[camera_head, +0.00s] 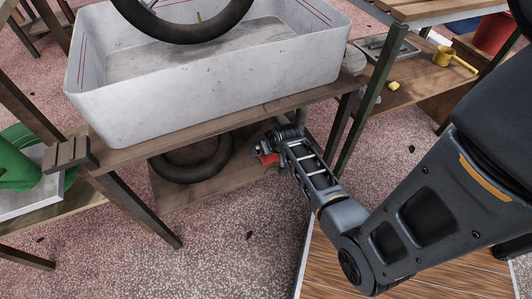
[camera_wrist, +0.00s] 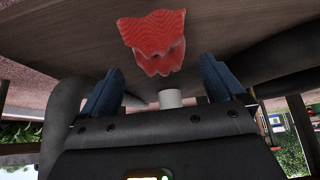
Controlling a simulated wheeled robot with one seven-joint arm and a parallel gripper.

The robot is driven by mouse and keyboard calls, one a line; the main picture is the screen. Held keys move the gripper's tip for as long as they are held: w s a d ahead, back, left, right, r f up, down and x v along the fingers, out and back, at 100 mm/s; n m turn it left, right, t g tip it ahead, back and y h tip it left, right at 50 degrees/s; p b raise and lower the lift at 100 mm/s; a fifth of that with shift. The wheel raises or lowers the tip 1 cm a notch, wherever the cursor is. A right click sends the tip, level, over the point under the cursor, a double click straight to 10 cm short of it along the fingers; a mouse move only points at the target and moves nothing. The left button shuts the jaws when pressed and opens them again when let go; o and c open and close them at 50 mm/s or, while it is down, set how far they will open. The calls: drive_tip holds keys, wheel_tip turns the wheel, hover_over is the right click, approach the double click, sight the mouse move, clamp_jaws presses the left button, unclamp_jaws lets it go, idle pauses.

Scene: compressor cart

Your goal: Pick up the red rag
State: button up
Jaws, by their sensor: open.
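The red rag (camera_wrist: 154,40) lies crumpled on a brown wooden surface in the wrist view, just beyond my fingertips and between their lines. In the head view only a small red bit of the rag (camera_head: 269,158) shows beside my gripper, the rest hidden behind it. My gripper (camera_head: 268,143) reaches in under the upper board of the wooden table, over its lower shelf. In the wrist view my gripper (camera_wrist: 158,75) has its two blue-grey fingers apart with nothing between them. The rag looks apart from both fingers.
A large pale tub (camera_head: 210,95) holding a tyre (camera_head: 190,30) stands on the table. Another tyre (camera_head: 195,160) lies on the lower shelf (camera_head: 200,195), left of my gripper. A dark table leg (camera_head: 372,95) stands close on the right. A green can (camera_head: 18,165) is at the left.

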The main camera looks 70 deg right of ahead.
drive_tip(key=b+x, duration=0.1)
drive_tip(key=x, duration=0.2)
drive_tip(key=shift+f, duration=0.15)
drive_tip(key=c, duration=1)
